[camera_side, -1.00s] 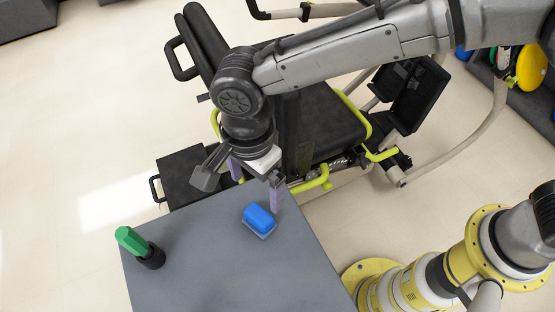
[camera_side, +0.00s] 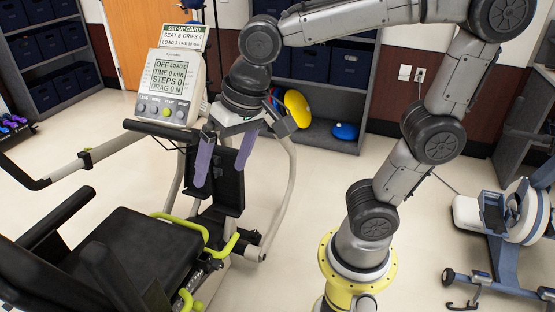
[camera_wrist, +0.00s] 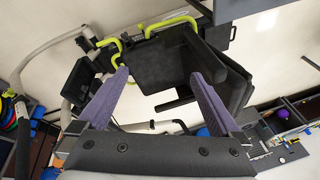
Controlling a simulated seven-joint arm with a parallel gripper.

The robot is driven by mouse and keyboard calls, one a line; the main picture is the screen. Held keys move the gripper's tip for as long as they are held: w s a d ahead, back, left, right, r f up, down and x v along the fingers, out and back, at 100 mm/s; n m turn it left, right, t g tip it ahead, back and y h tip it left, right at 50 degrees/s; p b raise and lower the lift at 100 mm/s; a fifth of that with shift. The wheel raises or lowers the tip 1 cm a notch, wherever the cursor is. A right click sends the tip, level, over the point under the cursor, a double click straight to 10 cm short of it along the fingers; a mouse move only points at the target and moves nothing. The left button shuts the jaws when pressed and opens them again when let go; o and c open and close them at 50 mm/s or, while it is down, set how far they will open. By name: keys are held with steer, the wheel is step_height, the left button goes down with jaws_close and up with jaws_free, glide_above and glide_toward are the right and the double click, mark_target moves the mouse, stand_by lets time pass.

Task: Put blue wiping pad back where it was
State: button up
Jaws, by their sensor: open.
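My gripper (camera_side: 220,177) is open and raised beside the stepper's console, pointing down with nothing between its purple fingers. In the wrist view my gripper (camera_wrist: 160,74) is also open and empty above the stepper's frame. The blue wiping pad is not in the side view now. A small blue patch (camera_wrist: 203,132) shows past the right finger in the wrist view; I cannot tell what it is. The grey table is also out of the side view.
The stepper's console (camera_side: 170,88) stands close left of my gripper, with a setup card (camera_side: 184,37) on top. The stepper's black seat (camera_side: 135,257) is below left. Shelves (camera_side: 325,105) stand behind. Another exercise machine (camera_side: 505,225) is at the right.

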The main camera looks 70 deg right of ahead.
steer(key=s+d+f+n+t+h, duration=0.1)
steer(key=s+d+n, duration=0.3)
steer(key=s+d, duration=0.4)
steer(key=shift+s+f+t, duration=0.5)
steer(key=shift+s+f, duration=0.15)
steer(key=shift+f, duration=0.05)
stand_by(0.6)
